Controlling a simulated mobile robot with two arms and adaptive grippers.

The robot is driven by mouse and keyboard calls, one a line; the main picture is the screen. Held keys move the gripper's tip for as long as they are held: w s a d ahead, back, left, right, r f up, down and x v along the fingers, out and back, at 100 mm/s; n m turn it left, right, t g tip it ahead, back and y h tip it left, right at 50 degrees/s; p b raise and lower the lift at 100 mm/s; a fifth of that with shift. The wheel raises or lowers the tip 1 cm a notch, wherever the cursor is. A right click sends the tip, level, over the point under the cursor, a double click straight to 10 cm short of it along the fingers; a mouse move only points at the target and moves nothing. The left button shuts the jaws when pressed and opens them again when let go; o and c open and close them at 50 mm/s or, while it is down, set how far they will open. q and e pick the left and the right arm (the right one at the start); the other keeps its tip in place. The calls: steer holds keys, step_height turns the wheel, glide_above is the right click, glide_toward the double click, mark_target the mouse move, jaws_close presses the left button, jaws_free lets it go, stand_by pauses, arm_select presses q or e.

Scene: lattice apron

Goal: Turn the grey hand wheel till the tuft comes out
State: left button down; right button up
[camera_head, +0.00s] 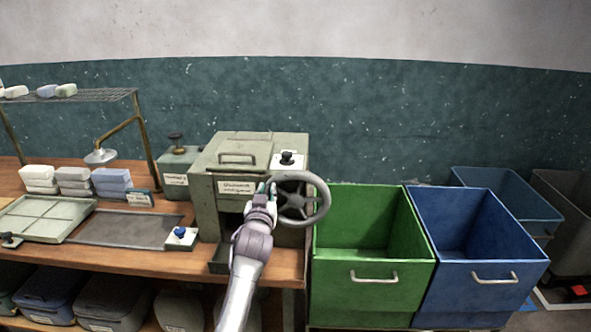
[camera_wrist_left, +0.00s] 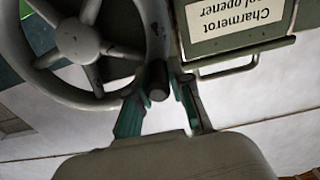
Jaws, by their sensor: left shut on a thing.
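The grey hand wheel (camera_head: 322,203) is on the right side of the grey-green opener machine (camera_head: 205,205), which has a white label on its front. The wheel also shows at upper left in the left wrist view (camera_wrist_left: 88,42). My left gripper (camera_head: 267,188) is at the wheel's left rim. In the left wrist view its green-padded fingers (camera_wrist_left: 162,88) are shut on the wheel's dark crank knob (camera_wrist_left: 157,78). No tuft shows. My arm partly hides the machine's lower front and the dark tray (camera_head: 218,262) below it. My right gripper is not in view.
A green bin (camera_head: 370,293) and a blue bin (camera_head: 490,297) stand right of the bench. A black knob (camera_head: 287,158) sits on the machine's top. A blue button (camera_head: 180,232), a dark mat (camera_head: 125,230) and stacked blocks (camera_head: 75,180) are to the left.

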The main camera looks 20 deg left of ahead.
arm_select(q)
steer(key=shift+w+d+r, duration=0.1)
steer(key=shift+d, duration=0.4)
